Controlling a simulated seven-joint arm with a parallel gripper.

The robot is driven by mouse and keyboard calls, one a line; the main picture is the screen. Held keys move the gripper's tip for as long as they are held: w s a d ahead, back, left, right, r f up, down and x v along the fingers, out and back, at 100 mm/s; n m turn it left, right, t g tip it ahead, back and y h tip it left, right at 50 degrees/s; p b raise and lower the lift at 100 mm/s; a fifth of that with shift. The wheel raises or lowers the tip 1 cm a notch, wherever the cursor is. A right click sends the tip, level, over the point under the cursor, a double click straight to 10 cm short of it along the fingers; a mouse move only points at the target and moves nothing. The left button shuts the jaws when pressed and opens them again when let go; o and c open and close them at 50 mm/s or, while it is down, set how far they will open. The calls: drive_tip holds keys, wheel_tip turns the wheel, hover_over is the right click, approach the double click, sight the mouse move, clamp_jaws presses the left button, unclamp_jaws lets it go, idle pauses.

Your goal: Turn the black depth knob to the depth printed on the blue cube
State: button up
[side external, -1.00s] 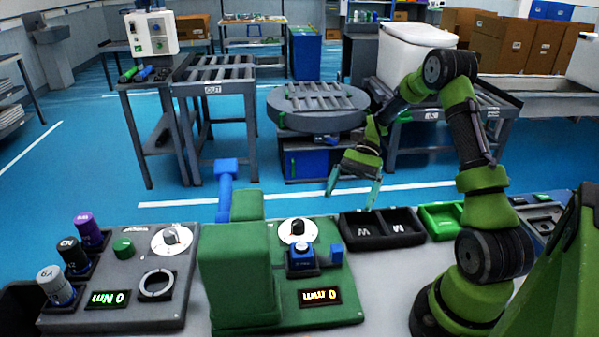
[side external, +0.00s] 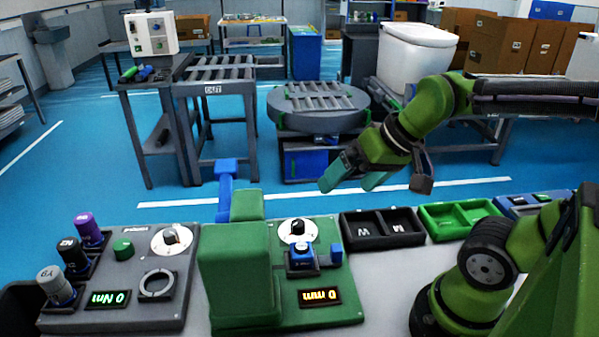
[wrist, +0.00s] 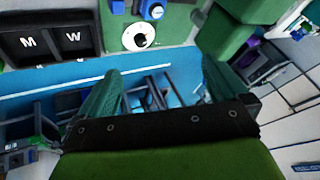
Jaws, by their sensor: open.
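The black depth knob (side external: 297,227) stands on a white round dial (side external: 290,238) at the back of the green station. The dial also shows in the wrist view (wrist: 139,37), ahead of my fingers. The blue cube (side external: 301,253) sits in a dark holder just in front of the dial; its printed number is too small to read. A display (side external: 319,297) on the station's front reads 0 mm. My gripper (side external: 350,181) is open and empty, above and behind the trays to the right of the knob, apart from it. Its two green fingers (wrist: 160,88) are spread in the wrist view.
A tall green block (side external: 237,275) rises left of the dial. A grey torque station (side external: 125,305) with several cylinders stands further left. Black trays marked M and W (side external: 382,245) and green trays (side external: 460,234) lie to the right.

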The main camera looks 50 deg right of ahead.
sight(299, 222)
drive_tip(key=shift+s+a+r+t, duration=0.3)
drive_tip(key=shift+a+r, duration=0.2)
drive_tip(key=shift+r, duration=0.1)
drive_tip(key=shift+c, duration=0.5)
drive_tip(key=shift+n, duration=0.3)
drive_tip(key=shift+c, duration=1.1)
drive_tip(key=shift+w+d+f+m+g, duration=0.6)
drive_tip(key=shift+w+d+f, duration=0.2)
drive_tip(key=shift+w, duration=0.15)
drive_tip(key=c, duration=0.4)
drive_tip(key=w+d+f+m+g+y, duration=0.15)
drive_tip(key=w+d+m, duration=0.3)
drive_tip(key=m, duration=0.45)
drive_tip(key=w+d+f+m+g+y, duration=0.1)
drive_tip(key=w+d+f+m+g, duration=0.2)
drive_tip(key=w+m, duration=0.5)
drive_tip(key=shift+m+t, duration=0.45)
drive_tip(key=shift+m, duration=0.35)
drive_tip(key=x, duration=0.5)
drive_tip(key=s+d+x, duration=0.1)
drive_tip(key=x, duration=0.4)
drive_tip(key=s+f+x, duration=0.1)
drive_tip(key=x, duration=0.4)
drive_tip(key=shift+d+f, duration=0.15)
drive_tip(key=shift+f, duration=0.05)
drive_tip(key=c, duration=1)
